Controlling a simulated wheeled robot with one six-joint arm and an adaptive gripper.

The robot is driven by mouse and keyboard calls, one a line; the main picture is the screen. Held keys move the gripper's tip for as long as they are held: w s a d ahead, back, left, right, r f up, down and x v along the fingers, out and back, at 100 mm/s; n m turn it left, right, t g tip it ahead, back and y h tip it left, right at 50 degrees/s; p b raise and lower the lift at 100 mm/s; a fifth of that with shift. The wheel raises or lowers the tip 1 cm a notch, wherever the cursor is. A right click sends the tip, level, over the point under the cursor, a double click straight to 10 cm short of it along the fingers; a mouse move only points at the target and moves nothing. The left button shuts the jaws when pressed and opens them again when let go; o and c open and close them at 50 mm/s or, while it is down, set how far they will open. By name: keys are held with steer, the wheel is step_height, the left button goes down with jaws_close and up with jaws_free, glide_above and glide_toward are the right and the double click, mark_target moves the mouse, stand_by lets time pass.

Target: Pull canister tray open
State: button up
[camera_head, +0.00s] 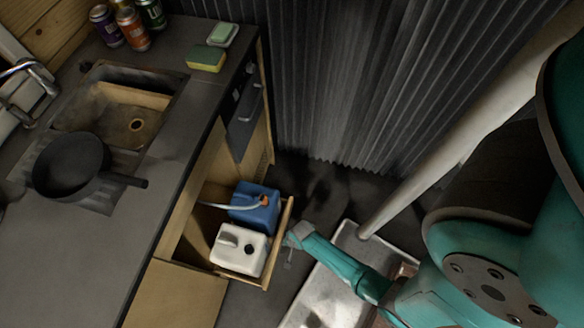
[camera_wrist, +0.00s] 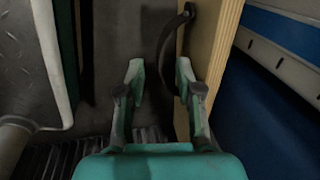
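The canister tray (camera_head: 275,245) is a wooden drawer standing out from the cabinet under the counter. It holds a blue canister (camera_head: 256,208) with an orange cap and a white canister (camera_head: 238,250). My gripper (camera_head: 293,237) is at the tray's front panel. In the wrist view the fingers of my gripper (camera_wrist: 159,76) are apart. The dark curved handle (camera_wrist: 168,42) on the wooden front runs down between them, nearer the right finger. The left finger stands clear of it. Contact between right finger and handle cannot be told.
A pan (camera_head: 68,165) sits on the counter beside the sink (camera_head: 110,115). Cans and a sponge (camera_head: 206,58) stand at the back. A pale shallow tray-like thing (camera_head: 325,290) lies on the floor beside my arm. A corrugated wall (camera_head: 340,80) closes the back.

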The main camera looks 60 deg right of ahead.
step_height(320, 180, up, 12)
steer(key=s, duration=0.2)
steer(key=shift+d+f, duration=0.25)
steer(key=shift+d, duration=0.1)
steer(key=shift+s, duration=0.15)
stand_by(0.4)
